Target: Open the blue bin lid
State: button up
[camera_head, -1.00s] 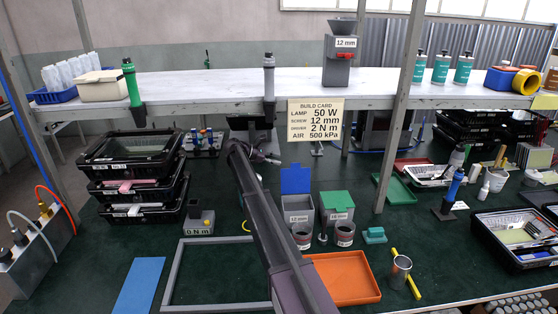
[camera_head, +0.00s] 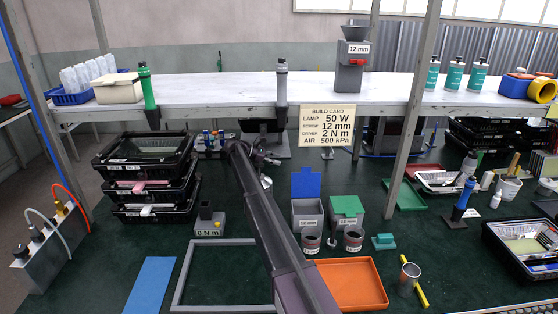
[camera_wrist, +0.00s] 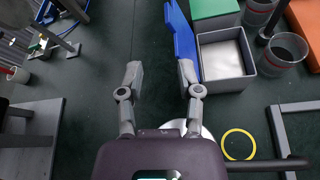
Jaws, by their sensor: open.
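The blue lid (camera_head: 306,183) stands raised at the back of a grey bin (camera_head: 306,213) in the head view. In the wrist view the blue lid (camera_wrist: 182,42) is swung up and the grey bin (camera_wrist: 222,58) shows an open, pale inside. My gripper (camera_wrist: 161,75) is open with nothing between its fingers. Its right fingertip is close beside the blue lid; I cannot tell whether they touch. In the head view my gripper (camera_head: 265,160) is small and partly hidden behind my arm, left of the lid.
A green-lidded bin (camera_head: 347,206) stands right of the blue-lidded one, its lid down. Two grey cups (camera_head: 353,239) stand in front. An orange tray (camera_head: 350,285) and grey frame (camera_head: 182,278) lie nearer. Stacked black trays (camera_head: 150,180) stand left; a shelf (camera_head: 220,88) runs above.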

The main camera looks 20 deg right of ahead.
jog(key=shift+p+v, duration=0.3)
jog(key=shift+v, duration=0.7)
